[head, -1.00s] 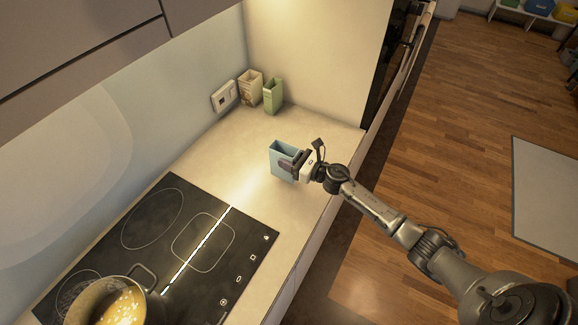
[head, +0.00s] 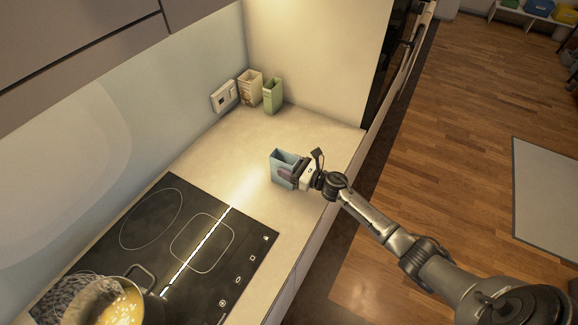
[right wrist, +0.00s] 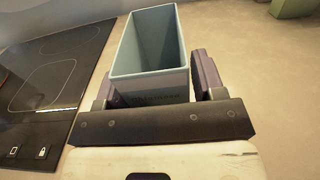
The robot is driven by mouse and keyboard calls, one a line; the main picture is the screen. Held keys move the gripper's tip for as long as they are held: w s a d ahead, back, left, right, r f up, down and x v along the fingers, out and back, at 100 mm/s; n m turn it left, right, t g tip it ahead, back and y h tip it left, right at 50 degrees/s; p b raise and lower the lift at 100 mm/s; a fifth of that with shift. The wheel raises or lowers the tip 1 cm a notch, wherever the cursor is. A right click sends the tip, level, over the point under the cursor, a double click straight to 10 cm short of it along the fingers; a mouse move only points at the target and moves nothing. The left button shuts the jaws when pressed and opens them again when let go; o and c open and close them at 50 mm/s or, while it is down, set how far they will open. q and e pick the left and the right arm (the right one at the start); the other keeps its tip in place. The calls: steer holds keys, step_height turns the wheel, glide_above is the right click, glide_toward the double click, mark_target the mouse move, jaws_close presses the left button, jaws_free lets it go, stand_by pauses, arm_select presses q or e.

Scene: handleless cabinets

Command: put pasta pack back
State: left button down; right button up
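The pasta pack, a pale blue open-topped box (head: 281,173), stands upright at the right part of the counter in the head view. My right gripper (head: 293,174) reaches it from the right and is shut on its near end. In the right wrist view the pack (right wrist: 150,88) sits between the two fingers of the gripper (right wrist: 155,84), its open top facing up and its inside dark. Whether its base touches the counter is hard to tell. My left gripper is not in view.
A pot with yellow contents (head: 122,307) is on the black hob (head: 165,235), partly covered by an unclear grey shape. The counter between is clear.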

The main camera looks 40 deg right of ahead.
steer(key=shift+o, duration=0.9)
